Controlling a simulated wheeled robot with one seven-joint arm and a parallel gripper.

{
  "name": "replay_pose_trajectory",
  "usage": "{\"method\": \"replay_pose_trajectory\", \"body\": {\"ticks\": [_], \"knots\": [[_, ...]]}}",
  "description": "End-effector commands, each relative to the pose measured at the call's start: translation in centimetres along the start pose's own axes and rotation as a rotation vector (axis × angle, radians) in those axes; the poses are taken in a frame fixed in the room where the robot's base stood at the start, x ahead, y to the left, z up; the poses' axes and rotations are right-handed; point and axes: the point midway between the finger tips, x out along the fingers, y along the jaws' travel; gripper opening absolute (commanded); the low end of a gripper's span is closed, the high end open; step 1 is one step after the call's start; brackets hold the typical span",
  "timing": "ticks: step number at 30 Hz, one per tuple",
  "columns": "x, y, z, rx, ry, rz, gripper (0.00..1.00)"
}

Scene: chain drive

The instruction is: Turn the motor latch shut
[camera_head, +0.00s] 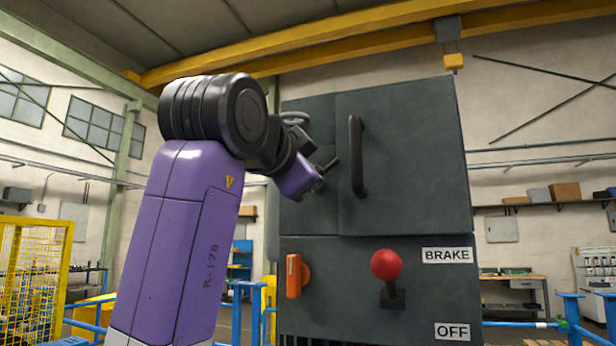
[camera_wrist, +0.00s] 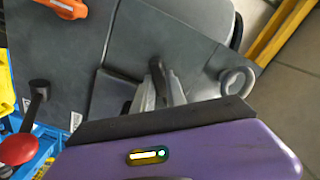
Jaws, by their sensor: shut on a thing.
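The dark grey motor cabinet (camera_head: 410,205) stands ahead, its door at the upper right. My gripper (camera_head: 322,172) is at the left edge of this door, left of the long black door handle (camera_head: 356,155). In the wrist view, the pale fingers of my gripper (camera_wrist: 163,92) are closed around a small dark piece, which looks like the latch (camera_wrist: 156,68). Its lower part and its pivot are hidden by the fingers, so its exact angle cannot be told. In the head view, my wrist covers most of this spot.
Below the door are an upright orange handle (camera_head: 294,276) and a red ball lever (camera_head: 386,266) beside the BRAKE sign (camera_head: 447,255). An OFF sign (camera_head: 452,331) is lower. A grey ring (camera_wrist: 236,81) shows near the cabinet edge. Blue rails (camera_head: 570,318) stand to the right.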

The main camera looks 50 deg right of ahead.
Motion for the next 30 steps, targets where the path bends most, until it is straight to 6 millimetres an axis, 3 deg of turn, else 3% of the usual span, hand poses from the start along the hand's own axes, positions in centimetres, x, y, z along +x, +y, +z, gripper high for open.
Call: {"method": "replay_pose_trajectory", "body": {"ticks": [15, 30], "knots": [[-0.02, 0.33, 0.11, 0.455, -0.001, 0.002, 0.0], [0.02, 0.47, 0.16, 0.657, -0.001, 0.004, 0.0]]}}
